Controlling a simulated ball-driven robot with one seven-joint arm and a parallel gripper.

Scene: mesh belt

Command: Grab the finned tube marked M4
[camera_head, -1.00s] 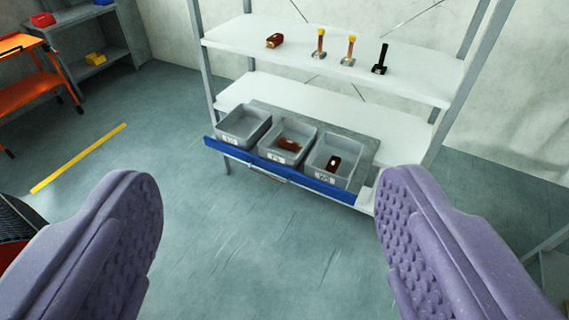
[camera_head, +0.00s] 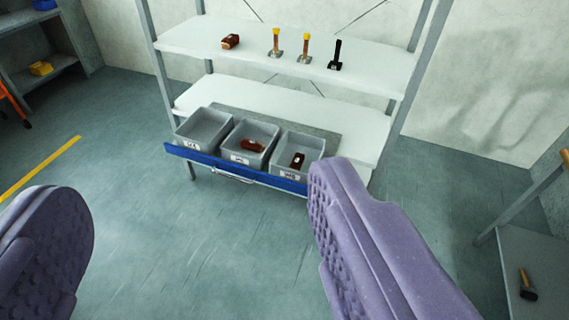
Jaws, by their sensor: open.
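My gripper (camera_head: 200,195) is open and empty, its two purple padded fingers wide apart in the near foreground. No marking M4 can be read in the view, and I cannot tell which thing is the finned tube. On the upper shelf stand two upright pieces with yellow tops, a left one (camera_head: 275,42) and a right one (camera_head: 304,48), and a black upright piece (camera_head: 336,54). A red-brown piece (camera_head: 230,41) lies to their left. Another red-brown piece (camera_head: 252,146) lies in the middle bin, and a dark red one with a white spot (camera_head: 297,160) in the right bin.
The white shelf unit (camera_head: 190,40) holds three grey bins on a blue-fronted tray (camera_head: 232,170); their labels are too small to read. At the lower right, a small dark tool-like piece (camera_head: 528,284) lies on a grey surface (camera_head: 510,252). Open floor lies before the shelf.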

